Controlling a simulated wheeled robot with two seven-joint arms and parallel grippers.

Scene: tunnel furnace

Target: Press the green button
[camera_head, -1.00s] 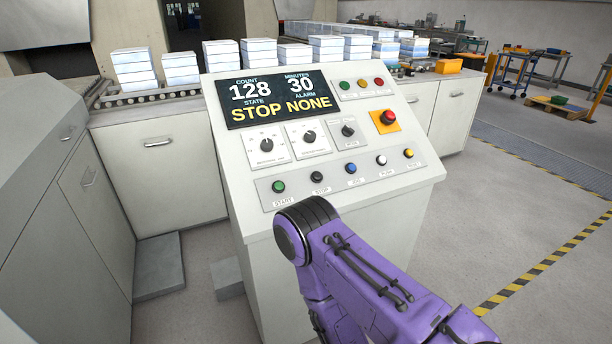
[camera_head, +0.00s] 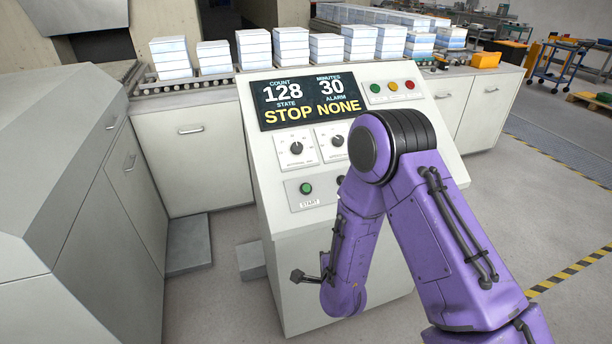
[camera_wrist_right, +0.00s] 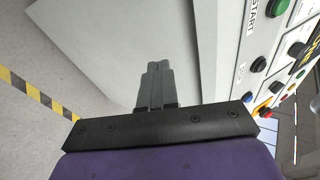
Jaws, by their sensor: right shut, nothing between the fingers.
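The green button (camera_head: 305,188) sits at the left end of the lower row on the sloped control panel (camera_head: 287,232), above a START label. It also shows at the top right of the right wrist view (camera_wrist_right: 277,8). My right gripper (camera_head: 297,276) is below and slightly left of the button in the head view, apart from it. In the right wrist view its two fingers (camera_wrist_right: 158,72) are together and empty, with the panel's button row off to the right. My left gripper is in neither view.
My right arm hides the red stop button and most of the lower row. A black button (camera_wrist_right: 258,65) is beside the green one. A separate green lamp (camera_head: 375,88) is at the panel's top. A grey cabinet (camera_head: 60,200) stands left; floor is free at right.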

